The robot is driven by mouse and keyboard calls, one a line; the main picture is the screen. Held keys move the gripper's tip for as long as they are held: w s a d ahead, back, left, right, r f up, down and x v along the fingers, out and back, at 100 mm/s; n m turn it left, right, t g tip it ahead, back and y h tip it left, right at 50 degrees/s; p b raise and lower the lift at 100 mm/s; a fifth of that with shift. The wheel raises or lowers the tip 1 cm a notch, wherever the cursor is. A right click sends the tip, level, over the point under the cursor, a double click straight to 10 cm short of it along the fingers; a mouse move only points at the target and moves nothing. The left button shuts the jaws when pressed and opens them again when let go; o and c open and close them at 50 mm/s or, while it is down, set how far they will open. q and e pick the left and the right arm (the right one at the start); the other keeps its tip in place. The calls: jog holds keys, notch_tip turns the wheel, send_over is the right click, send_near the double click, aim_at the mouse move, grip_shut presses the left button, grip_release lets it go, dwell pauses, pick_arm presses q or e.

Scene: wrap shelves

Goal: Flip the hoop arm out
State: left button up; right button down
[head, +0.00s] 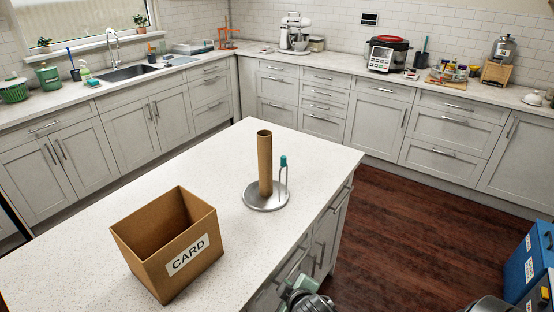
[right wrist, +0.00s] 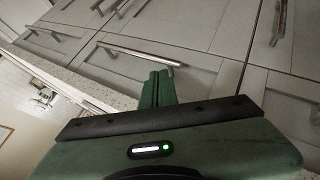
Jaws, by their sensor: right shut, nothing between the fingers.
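A paper-towel holder with a round metal base (head: 266,204) stands on the island worktop near its right edge. A bare brown cardboard tube (head: 264,165) stands upright on it. The hoop arm (head: 283,180), a thin metal loop with a green tip, stands upright close beside the tube on the right. My right gripper shows in the right wrist view (right wrist: 158,88) with its green fingers together and empty, facing grey cabinet fronts. A green and grey part of my arm shows at the bottom of the head view, below the holder. My left gripper is not in view.
An open box marked CARD (head: 195,258) stands on the island (head: 90,215), left of the holder. Drawer handles (head: 320,252) stick out from the island's right side. The worktop around the holder is clear. A blue bin (head: 530,262) stands at the far right.

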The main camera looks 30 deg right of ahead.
jog(key=w+d+r+n+t+h, duration=0.2)
jog(key=w+d+r+n+t, duration=0.2)
jog(key=w+r, duration=0.3)
jog(key=w+d+r+n+t+h, duration=0.1)
jog(key=w+d+r+n+t, duration=0.2)
jog(key=r, duration=1.1)
jog(key=w, duration=0.3)
jog(key=shift+w+d+n+t+h+p, duration=0.3)
jog(key=shift+w+d+n+t+h, duration=0.05)
jog(key=shift+w+n+t+h, duration=0.05)
jog(key=p+x, duration=0.2)
jog(key=x, duration=0.8)
